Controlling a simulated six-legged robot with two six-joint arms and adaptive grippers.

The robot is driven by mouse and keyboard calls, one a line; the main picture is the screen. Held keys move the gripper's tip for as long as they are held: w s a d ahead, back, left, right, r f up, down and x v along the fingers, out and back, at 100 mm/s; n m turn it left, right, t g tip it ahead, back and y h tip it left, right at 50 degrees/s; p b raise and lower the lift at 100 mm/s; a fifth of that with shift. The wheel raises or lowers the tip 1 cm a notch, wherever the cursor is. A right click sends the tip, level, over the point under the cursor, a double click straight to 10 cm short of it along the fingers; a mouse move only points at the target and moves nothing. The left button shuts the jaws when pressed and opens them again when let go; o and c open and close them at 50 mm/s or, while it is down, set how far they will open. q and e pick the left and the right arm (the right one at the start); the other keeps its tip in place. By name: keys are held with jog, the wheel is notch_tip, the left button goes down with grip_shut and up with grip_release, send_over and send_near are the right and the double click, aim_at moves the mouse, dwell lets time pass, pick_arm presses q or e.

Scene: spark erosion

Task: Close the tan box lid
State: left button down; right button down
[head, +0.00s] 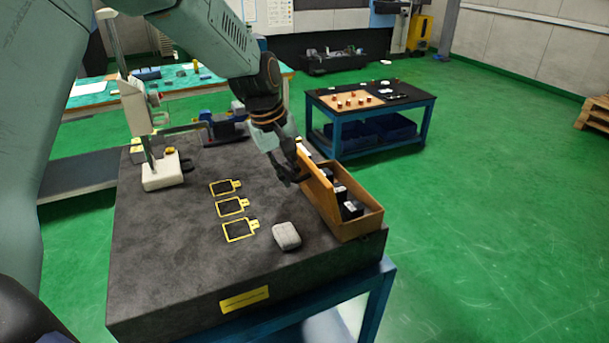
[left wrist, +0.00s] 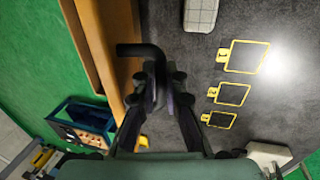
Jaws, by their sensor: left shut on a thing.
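The tan box (head: 362,227) stands at the right edge of the dark stone table. Its lid (head: 319,193) is raised, a tan panel standing roughly upright along the box's left side, so the black pieces (head: 351,210) inside show. My left gripper (head: 291,176) is at the left face of the lid. In the left wrist view my left gripper (left wrist: 158,85) is shut on a black bent bar (left wrist: 138,50) that reaches to the tan lid (left wrist: 121,45). It looks like the lid's handle; the exact contact is partly hidden by the fingers. My right gripper is not in view.
A grey-white rounded block (head: 286,236) lies on the table left of the box. Several yellow-outlined plates (head: 231,206) lie further left, near a white measuring stand (head: 162,172). The stone table's (head: 170,265) front left is clear. A blue-framed table (head: 372,103) stands behind.

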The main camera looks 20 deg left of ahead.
aim_at(302, 156)
pick_arm(q)
jog(key=shift+w+d+r+p, duration=0.5)
jog(key=shift+w+r+p, duration=0.15)
jog(key=shift+p, duration=0.2)
jog(key=shift+w+d+r+p, duration=0.5)
jog(key=shift+w+p, duration=0.1)
jog(key=shift+p, duration=0.1)
jog(key=shift+w+d, duration=0.1)
jog(key=shift+w+d+r+p, duration=0.2)
jog(key=shift+w+d+p, duration=0.4)
jog(key=shift+w, duration=0.1)
